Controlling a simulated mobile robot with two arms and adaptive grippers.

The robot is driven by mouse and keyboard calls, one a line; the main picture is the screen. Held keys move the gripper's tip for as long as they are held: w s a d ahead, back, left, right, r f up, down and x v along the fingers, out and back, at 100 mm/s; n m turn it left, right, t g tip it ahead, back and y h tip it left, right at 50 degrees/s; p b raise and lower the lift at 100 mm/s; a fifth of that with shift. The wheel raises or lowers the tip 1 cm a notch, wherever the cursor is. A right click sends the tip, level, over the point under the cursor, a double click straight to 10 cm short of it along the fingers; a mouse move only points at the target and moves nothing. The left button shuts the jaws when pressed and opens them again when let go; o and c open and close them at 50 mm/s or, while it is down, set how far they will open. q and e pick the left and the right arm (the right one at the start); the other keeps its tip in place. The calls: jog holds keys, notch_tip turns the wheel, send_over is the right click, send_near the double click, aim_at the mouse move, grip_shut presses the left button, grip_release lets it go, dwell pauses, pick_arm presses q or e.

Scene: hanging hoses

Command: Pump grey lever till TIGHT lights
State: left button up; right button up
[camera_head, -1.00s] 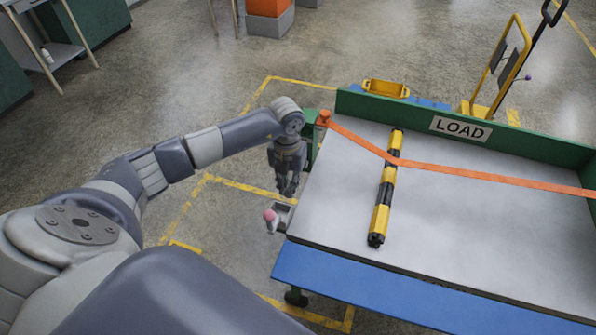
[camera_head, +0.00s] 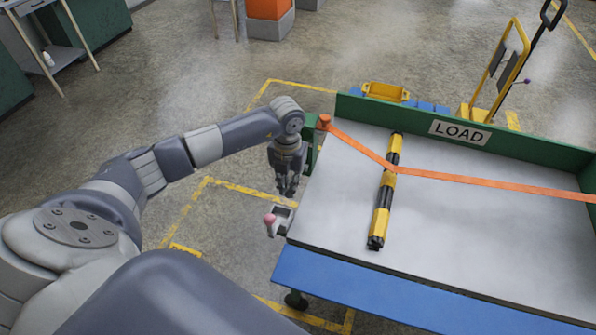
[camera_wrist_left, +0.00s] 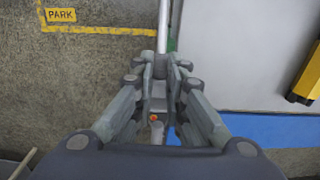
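My left gripper (camera_head: 287,190) points down beside the left edge of the cart. Its fingers (camera_wrist_left: 161,70) are close together in the left wrist view, and I cannot tell whether they are shut on anything. A small grey unit (camera_head: 283,213) sits at the cart's near left corner, just below the fingertips in the head view. A pink knob (camera_head: 269,219) on a short stem stands at its left side, apart from the fingers. A small orange dot (camera_wrist_left: 154,118) shows between the finger bases in the left wrist view. I cannot make out a TIGHT label or a lit lamp. My right gripper is out of view.
An orange strap (camera_head: 460,177) crosses the cart bed (camera_head: 480,240) and a black-and-yellow bar (camera_head: 386,190). A green LOAD board (camera_head: 460,130) edges the far side; a blue rail (camera_head: 350,285) runs along the front. The floor left of the cart is clear, with yellow lines.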

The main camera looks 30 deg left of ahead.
pick_arm(q)
notch_tip(320, 180, up, 2)
jog(key=shift+r+p, duration=0.1)
jog(key=shift+p, duration=0.35)
jog(key=r, duration=0.1)
jog(key=w+r+p, duration=0.1)
jog(key=w+r, duration=0.1)
jog(key=r, duration=0.1)
jog(key=shift+a, duration=0.25)
jog(key=shift+f, duration=0.1)
jog(key=shift+s+d+f+b, duration=0.1)
jog(key=shift+s+f+b, duration=0.2)
jog(key=shift+f, duration=0.45)
jog(key=shift+s+d+f+b, duration=0.15)
jog(key=shift+f+b, duration=0.3)
jog(key=shift+f, duration=0.25)
jog(key=shift+s+a+f+b, duration=0.1)
jog(key=shift+s+f+b, duration=0.2)
jog(key=shift+f, duration=0.45)
jog(key=shift+s+d+f+b, duration=0.1)
jog(key=shift+s+f+b, duration=0.1)
jog(key=shift+f+b, duration=0.45)
jog(key=shift+s+d+f+b, duration=0.1)
jog(key=shift+s+f+b, duration=0.1)
jog(key=shift+f+b, duration=0.45)
jog(key=shift+f, duration=0.3)
